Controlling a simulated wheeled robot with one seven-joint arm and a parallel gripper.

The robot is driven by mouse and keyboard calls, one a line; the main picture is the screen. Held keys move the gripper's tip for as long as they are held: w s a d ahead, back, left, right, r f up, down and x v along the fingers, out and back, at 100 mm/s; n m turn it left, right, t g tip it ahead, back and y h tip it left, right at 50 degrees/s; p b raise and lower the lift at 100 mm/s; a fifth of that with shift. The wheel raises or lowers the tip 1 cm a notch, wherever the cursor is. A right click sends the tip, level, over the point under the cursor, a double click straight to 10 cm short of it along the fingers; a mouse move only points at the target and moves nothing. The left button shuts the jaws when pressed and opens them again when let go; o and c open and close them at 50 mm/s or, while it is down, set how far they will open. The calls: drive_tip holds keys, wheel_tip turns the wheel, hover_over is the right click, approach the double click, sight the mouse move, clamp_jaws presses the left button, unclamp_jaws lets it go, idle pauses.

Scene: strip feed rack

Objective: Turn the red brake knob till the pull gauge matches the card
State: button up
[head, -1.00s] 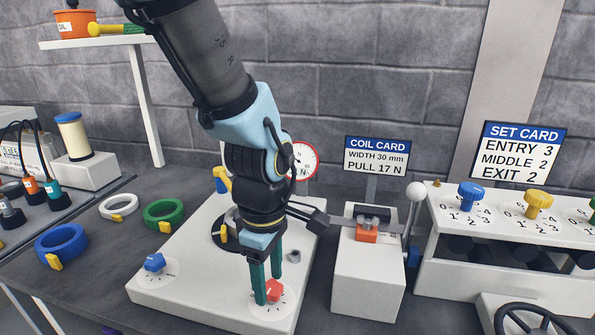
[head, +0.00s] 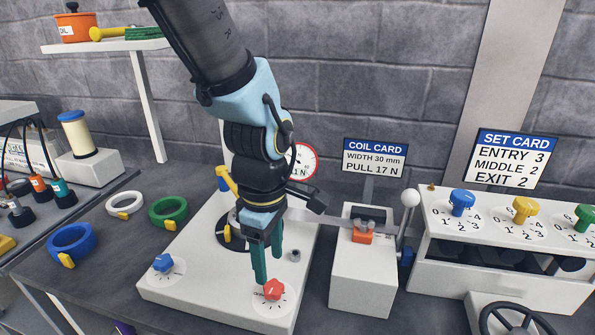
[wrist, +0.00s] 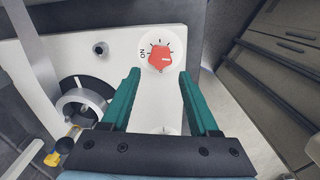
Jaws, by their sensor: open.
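The red brake knob (head: 274,290) sits on a dial near the front right corner of the white base plate (head: 190,287). It also shows in the wrist view (wrist: 160,57), just beyond and between my fingertips. My gripper (head: 260,283) is open, empty and apart from the knob, with its green fingers pointing down behind and above it. The pull gauge (head: 307,161) is a round white dial with a red rim. My arm hides its left part, and only the end of its reading, "1 N", shows. The coil card (head: 375,155) reads width 30 mm, pull 17 N.
A blue knob (head: 162,263) is at the plate's front left. A white block with an orange clamp (head: 362,235) and a ball-ended lever (head: 410,198) stand to the right. Blue, green and white rings lie left. The set card (head: 514,158) stands above a rack of knobs.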

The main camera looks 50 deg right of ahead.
drive_tip(key=shift+o, duration=1.1)
wheel_tip(320, 180, up, 6)
drive_tip(key=p, duration=0.5)
drive_tip(key=shift+p, duration=0.3)
drive_tip(key=shift+p, duration=0.5)
